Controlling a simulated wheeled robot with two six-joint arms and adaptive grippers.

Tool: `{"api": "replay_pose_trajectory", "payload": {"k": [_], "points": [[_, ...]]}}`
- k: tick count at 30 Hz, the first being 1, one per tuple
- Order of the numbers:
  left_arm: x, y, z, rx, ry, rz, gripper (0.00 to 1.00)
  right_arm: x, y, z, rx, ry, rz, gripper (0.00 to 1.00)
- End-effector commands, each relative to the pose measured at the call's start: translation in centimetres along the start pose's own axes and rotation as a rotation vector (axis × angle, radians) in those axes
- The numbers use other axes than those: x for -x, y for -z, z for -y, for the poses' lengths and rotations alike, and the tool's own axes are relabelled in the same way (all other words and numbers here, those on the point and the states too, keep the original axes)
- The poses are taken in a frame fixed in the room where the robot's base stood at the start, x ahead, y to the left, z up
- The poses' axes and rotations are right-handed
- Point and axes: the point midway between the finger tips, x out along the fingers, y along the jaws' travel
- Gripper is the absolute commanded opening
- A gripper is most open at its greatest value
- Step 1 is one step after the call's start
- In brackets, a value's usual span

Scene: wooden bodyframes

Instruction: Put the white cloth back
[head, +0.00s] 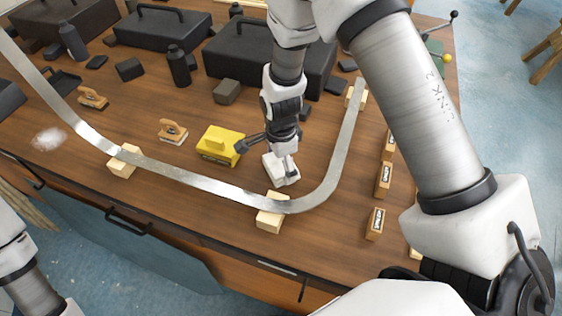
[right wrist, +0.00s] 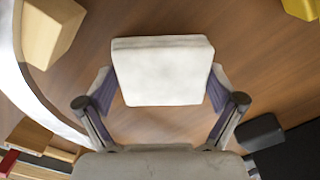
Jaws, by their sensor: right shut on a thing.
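The white cloth (head: 280,169) is a folded, block-like pad just inside the right bend of the metal strip in the head view. My right gripper (head: 287,163) reaches down over it and is shut on it. In the right wrist view the cloth (right wrist: 161,70) sits between the two fingers of the right gripper (right wrist: 160,95), which press on its sides. Whether the cloth touches the table is hard to tell. My left arm shows only partly at the lower left of the head view; its gripper is out of view.
A curved metal strip (head: 200,181) on wooden blocks (head: 271,214) borders the cloth. A yellow block (head: 219,145) stands left of my right gripper. Black cases (head: 268,62) stand at the back. Labelled wooden blocks (head: 384,180) line the right edge. A pale powdery patch (head: 48,139) lies at left.

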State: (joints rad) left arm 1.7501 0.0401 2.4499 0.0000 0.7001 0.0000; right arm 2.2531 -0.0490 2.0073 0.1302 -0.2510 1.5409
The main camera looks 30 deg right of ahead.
Motion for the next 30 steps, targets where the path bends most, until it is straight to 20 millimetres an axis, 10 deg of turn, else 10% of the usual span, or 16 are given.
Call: {"api": "replay_pose_trajectory", "payload": {"k": [3, 4, 5, 17, 30], "points": [[-0.1, 0.0, 0.0, 0.0, 0.0, 0.0, 0.4, -0.3, 0.0, 0.0, 0.0, -0.001, 0.0, 0.6], [-0.1, 0.0, 0.0, 0.0, 0.0, 0.0, 0.4, -0.3, 0.0, 0.0, 0.0, 0.0, 0.0, 0.96], [-0.1, 0.0, 0.0, 0.0, 0.0, 0.0, 0.4, -0.3, 0.0, 0.0, 0.0, 0.0, 0.0, 1.0], [-0.1, 0.0, 0.0, 0.0, 0.0, 0.0, 0.4, 0.3, 0.0, 0.1, 0.0, 0.001, 0.0, 1.0], [-1.9, 0.0, 0.0, 0.0, 0.0, 0.0, 0.4, 10.1, 0.0, 0.1, 0.0, 0.004, 0.0, 1.0]]}}
